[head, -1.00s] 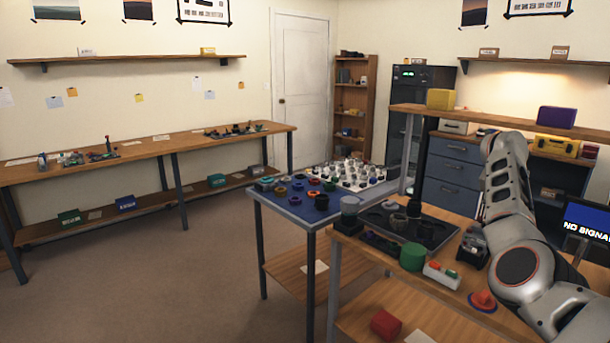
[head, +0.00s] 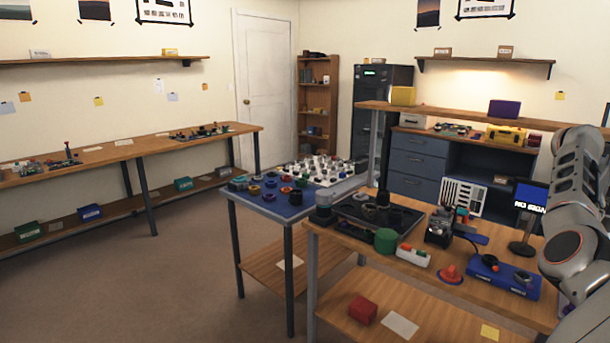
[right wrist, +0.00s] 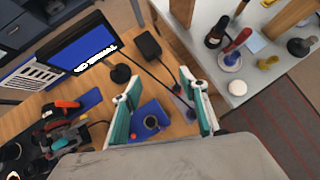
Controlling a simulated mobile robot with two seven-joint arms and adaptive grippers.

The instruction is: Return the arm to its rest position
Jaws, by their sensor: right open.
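My right arm (head: 572,215) is folded up at the right edge of the head view; its gripper is outside that view. In the right wrist view my right gripper (right wrist: 163,108) is open, its two teal-padded fingers apart with nothing held between them. Below and between the fingers a blue tray (right wrist: 150,127) with a dark round part lies on the wooden workbench. The same tray (head: 530,289) shows in the head view near the arm, apart from it. My left gripper is not in view.
The workbench also holds a monitor (head: 529,206), a green cylinder (head: 385,240), a red cone-shaped part (head: 450,272) and a dark tray (head: 405,222). A blue-topped table (head: 268,205) with several small parts adjoins it. Open floor (head: 170,275) lies to the left.

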